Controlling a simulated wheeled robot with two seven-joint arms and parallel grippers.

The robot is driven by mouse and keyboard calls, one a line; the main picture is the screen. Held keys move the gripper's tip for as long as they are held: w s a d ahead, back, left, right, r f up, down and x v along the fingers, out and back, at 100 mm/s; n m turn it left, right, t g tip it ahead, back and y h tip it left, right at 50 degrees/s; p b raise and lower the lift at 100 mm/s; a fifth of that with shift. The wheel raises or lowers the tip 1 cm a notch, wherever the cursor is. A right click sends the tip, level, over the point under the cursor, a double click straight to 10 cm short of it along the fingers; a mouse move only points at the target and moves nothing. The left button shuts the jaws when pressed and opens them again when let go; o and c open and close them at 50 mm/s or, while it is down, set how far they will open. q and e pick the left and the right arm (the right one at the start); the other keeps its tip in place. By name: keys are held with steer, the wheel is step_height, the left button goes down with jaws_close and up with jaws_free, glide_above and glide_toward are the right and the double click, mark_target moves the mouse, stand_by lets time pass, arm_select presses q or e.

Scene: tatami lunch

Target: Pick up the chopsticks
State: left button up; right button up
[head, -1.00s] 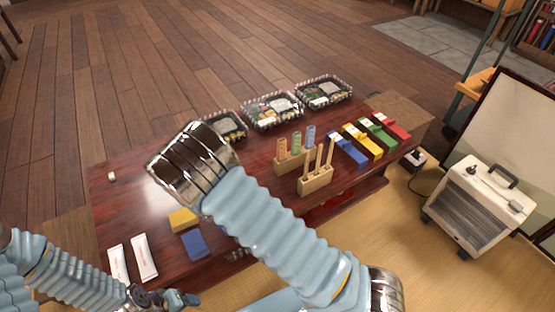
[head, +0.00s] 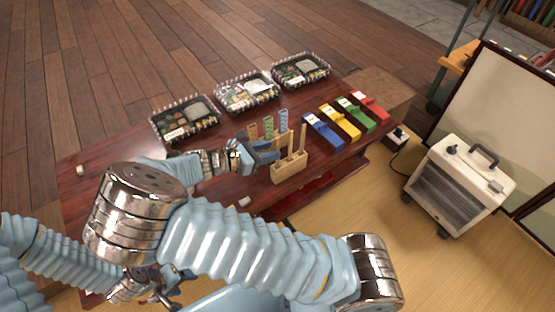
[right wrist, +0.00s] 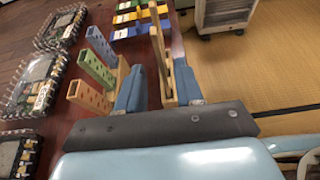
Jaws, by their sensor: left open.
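Thin light-wood sticks, which look like the chopsticks (head: 302,140), stand upright in a wooden holder block (head: 290,172) at the table's front edge. My right gripper (head: 272,153) is just left of that holder, its blue fingers apart. In the right wrist view the right gripper (right wrist: 158,68) has its fingers on either side of a wooden stick (right wrist: 157,42); I cannot tell whether they touch it. My left gripper (head: 172,287) is open and low at the table's near left, partly hidden by my right arm.
Orange, green and blue perforated pieces (right wrist: 98,68) stand close behind the right gripper. Blue (head: 322,132), yellow (head: 340,122), green (head: 355,113) and red (head: 370,105) items lie to the right. Clear-lidded lunch boxes (head: 248,93) line the far edge. A white heater (head: 455,180) stands on the floor at right.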

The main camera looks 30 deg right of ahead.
steer(key=x, duration=0.3)
steer(key=shift+d+f, duration=0.2)
steer(key=shift+d, duration=0.15)
steer(key=shift+c, duration=0.3)
jaws_close()
